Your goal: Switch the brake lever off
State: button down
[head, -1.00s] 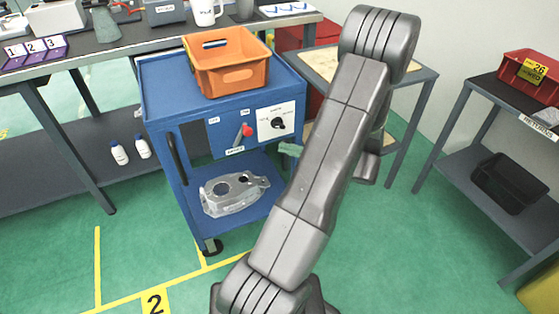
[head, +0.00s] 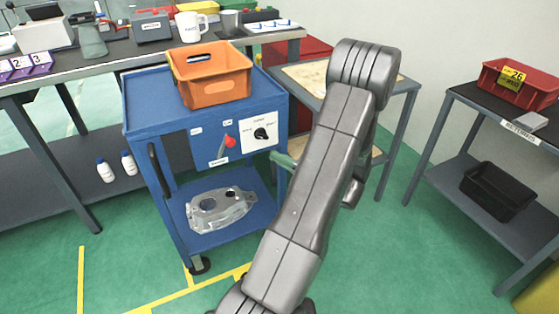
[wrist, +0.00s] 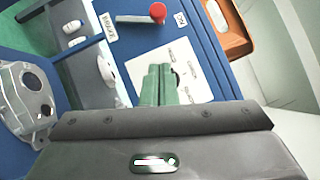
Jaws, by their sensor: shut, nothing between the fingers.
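The brake lever (head: 229,141) has a red ball knob on a short grey shaft. It sits on the front panel of a blue cart (head: 150,122) and tilts up and right in the head view. In the wrist view the lever (wrist: 157,12) lies near the top, with small labels around it. My gripper (wrist: 159,68) has its green fingers together, empty, in front of the white dial plate. It is apart from the lever. In the head view my gripper (head: 283,158) shows only partly beside my arm, right of the panel.
A black dial (head: 261,133) sits right of the lever. An orange crate (head: 213,92) stands on the cart top, and a metal casting (head: 220,209) lies on its lower shelf. A workbench (head: 100,62) stands behind, and a shelf with red bin (head: 518,87) at right.

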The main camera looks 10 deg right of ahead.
jog(key=w+a+r+b, duration=0.1)
jog(key=w+a+r, duration=0.1)
jog(key=a, duration=0.7)
jog(key=shift+w+r, duration=0.25)
jog(key=shift+w, duration=0.3)
jog(key=shift+s+a+r+n+g+b, duration=0.1)
jog(key=shift+a+r+n+g+b, duration=0.25)
jog(key=shift+n, duration=0.25)
jog(key=s+a+r+n+g+h+b, duration=0.2)
jog(key=a+r+n+h+b, duration=0.1)
jog(key=a+n+h+b, duration=0.3)
jog(key=shift+a+n, duration=0.35)
jog(key=shift+n, duration=0.45)
jog(key=shift+s, duration=0.15)
